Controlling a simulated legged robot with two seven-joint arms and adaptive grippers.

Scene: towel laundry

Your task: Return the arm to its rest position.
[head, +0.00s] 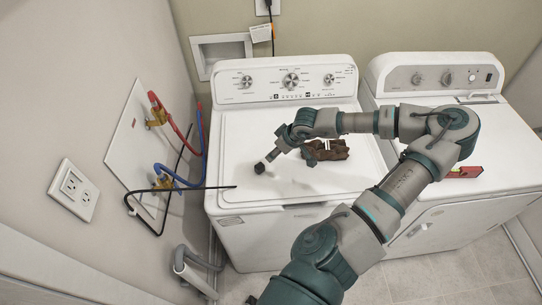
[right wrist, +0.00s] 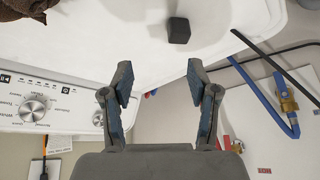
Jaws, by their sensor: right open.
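My right arm comes in from the bottom right of the head view and bends back to the left over the washer (head: 235,150). My right gripper (head: 259,168) is above the left part of the washer's white top. In the right wrist view its two fingers (right wrist: 160,72) are spread apart with nothing between them. A brown towel (head: 328,151) lies crumpled on the washer top, partly hidden behind my forearm; its edge also shows at the top left of the right wrist view (right wrist: 20,8). My left gripper is not in view.
A dryer (head: 500,130) stands at the right with a red tool (head: 466,172) on top. Red and blue hoses (head: 185,178) and a black cable (head: 200,188) reach out from the left wall.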

